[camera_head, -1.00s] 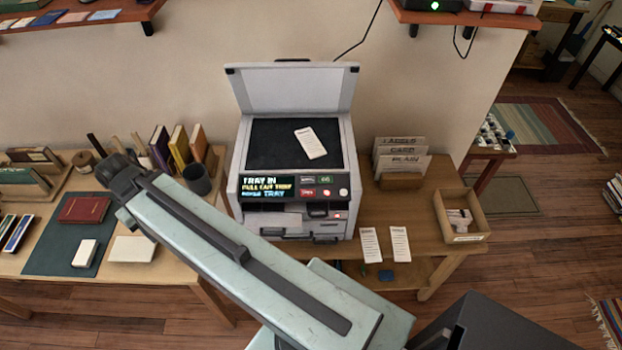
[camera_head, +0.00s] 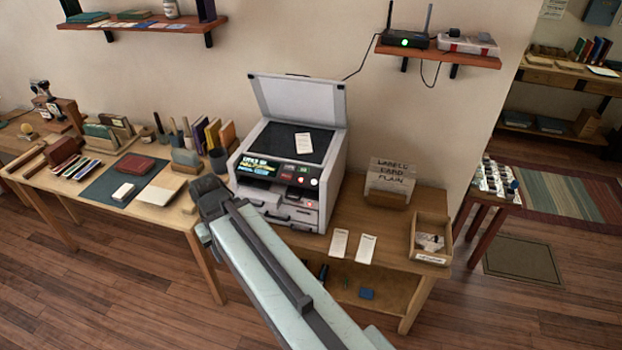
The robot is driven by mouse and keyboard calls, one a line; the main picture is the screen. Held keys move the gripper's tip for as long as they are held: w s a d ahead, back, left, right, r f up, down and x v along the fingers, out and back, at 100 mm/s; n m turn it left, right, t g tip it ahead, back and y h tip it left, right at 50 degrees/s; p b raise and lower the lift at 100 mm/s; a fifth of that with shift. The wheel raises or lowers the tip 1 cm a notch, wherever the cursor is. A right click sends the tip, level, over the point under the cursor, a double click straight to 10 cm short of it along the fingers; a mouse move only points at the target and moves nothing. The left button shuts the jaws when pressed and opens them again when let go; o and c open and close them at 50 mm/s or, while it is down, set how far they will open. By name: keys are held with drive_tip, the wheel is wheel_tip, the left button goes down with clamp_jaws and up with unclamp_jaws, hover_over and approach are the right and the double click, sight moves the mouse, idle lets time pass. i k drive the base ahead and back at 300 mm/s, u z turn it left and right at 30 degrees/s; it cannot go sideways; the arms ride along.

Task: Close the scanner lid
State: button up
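The scanner (camera_head: 282,180) is a light grey box machine standing on a wooden table. Its lid (camera_head: 301,100) is raised and leans back toward the wall. A white printed card (camera_head: 303,143) lies on the dark scanner bed (camera_head: 275,139). A lit display and several buttons are on its front panel. My arm reaches up from the bottom of the view, in front and to the left of the scanner. Its dark end shows near the scanner's lower left corner, but I cannot make out the gripper fingers.
Two white cards (camera_head: 352,246) lie in front of the scanner's right side. A label holder (camera_head: 390,184) and a wooden box (camera_head: 431,238) stand to the right. A desk with books and a green mat (camera_head: 108,184) is at left. A shelf (camera_head: 436,51) hangs above right.

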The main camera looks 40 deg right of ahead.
sight(290, 96)
drive_tip(key=z, duration=3.45)
drive_tip(key=k, duration=1.65)
drive_tip(key=u, duration=1.8)
drive_tip(key=i, duration=1.05)
drive_tip(key=z, duration=0.05)
